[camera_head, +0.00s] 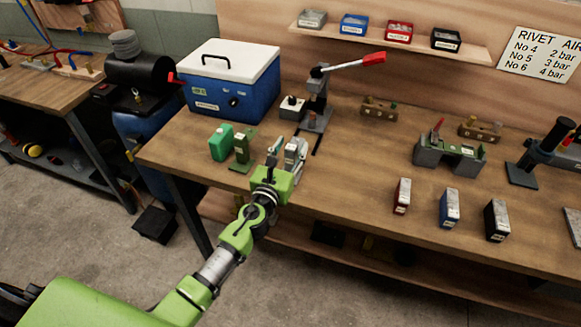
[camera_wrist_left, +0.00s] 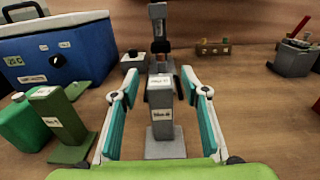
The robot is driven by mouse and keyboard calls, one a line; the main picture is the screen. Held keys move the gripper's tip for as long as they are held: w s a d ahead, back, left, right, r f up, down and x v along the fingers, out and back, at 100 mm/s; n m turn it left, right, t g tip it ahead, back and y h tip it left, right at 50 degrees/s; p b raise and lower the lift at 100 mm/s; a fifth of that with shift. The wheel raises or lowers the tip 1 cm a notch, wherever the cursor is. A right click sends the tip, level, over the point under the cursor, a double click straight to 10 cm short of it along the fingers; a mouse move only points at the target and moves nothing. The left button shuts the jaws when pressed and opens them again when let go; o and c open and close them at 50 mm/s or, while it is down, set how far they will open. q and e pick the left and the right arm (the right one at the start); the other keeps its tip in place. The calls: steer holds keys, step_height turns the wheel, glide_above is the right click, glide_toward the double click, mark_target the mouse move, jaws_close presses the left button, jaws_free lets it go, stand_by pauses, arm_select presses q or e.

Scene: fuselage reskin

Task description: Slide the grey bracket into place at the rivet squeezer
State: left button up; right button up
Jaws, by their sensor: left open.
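The grey bracket (camera_wrist_left: 162,120) stands upright on the bench with labels on its top and front, seen in the left wrist view. My left gripper (camera_wrist_left: 160,100) is open, with one teal-padded finger on each side of the bracket and gaps between. In the head view the left gripper (camera_head: 284,150) is at the bench's front left part and largely covers the bracket. The rivet squeezer (camera_head: 317,100), a grey press with a red-handled lever, stands just behind; its post (camera_wrist_left: 158,35) rises straight beyond the bracket in the wrist view. My right gripper is not in view.
Red, blue and black blocks stand farther right, with bare bench between.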

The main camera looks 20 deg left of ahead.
arm_select(q)
jaws_close()
steer(key=shift+r, duration=0.1)
